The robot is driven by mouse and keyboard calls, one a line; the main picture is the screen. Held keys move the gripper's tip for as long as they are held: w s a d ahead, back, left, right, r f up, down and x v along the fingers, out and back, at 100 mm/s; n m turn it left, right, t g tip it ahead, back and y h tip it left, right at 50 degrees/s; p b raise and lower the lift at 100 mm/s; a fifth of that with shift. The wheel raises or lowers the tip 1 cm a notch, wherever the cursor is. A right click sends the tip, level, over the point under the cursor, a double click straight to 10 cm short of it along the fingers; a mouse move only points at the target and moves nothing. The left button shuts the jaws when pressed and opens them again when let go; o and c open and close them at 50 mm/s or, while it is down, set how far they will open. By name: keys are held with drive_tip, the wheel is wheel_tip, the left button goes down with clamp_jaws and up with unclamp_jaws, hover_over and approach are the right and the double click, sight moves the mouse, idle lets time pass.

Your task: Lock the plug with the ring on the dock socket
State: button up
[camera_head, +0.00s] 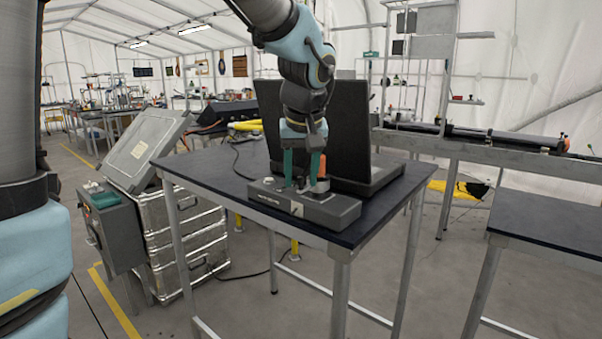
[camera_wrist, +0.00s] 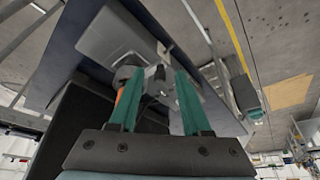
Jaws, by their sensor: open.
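The dock (camera_head: 305,205) is a low dark grey box with a light label, lying at the front of the dark table. It also shows in the wrist view (camera_wrist: 112,32). My gripper (camera_head: 301,180) points down over the dock, its two teal fingers apart. In the wrist view the fingertips (camera_wrist: 160,74) stand on either side of a small dark grey part (camera_wrist: 158,78). I cannot tell whether they touch it. An orange part (camera_head: 322,166) rises beside the right finger, above a grey round collar (camera_head: 320,187) on the dock. Socket, plug and ring cannot be told apart clearly.
A large black open case (camera_head: 345,120) stands right behind the dock on the table (camera_head: 220,165). Metal crates (camera_head: 185,235) and a grey box (camera_head: 112,225) stand left. Another table (camera_head: 550,225) is at right. A cable hangs by the table.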

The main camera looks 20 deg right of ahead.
clamp_jaws()
idle(0.3)
idle(0.3)
